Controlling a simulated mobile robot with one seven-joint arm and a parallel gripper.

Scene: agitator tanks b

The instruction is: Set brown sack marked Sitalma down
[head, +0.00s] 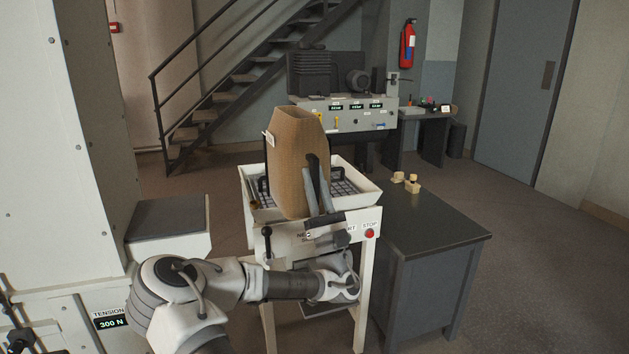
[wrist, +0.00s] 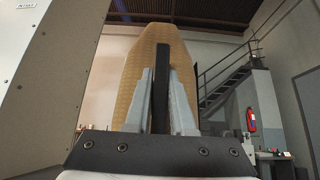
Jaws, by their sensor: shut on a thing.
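The brown sack (head: 297,165) stands upright in the head view, over the white-framed machine with a grid top (head: 368,190). My gripper (head: 319,190) is at the sack's near right side, its grey fingers shut on the sack. In the wrist view the sack (wrist: 138,70) rises above the fingers (wrist: 160,100), with a dark upright strip between them. The sack's bottom is at the tray's near rim in the picture; I cannot tell whether it touches. No Sitalma marking is readable; a small white tag shows at its left edge.
A dark table (head: 430,222) with small tan pieces (head: 408,182) stands right of the machine. A red STOP button (head: 370,233) is on the machine's front. A tall white cabinet (head: 55,130) stands left. A control bench (head: 345,118) and stairs are behind. Open floor lies at right.

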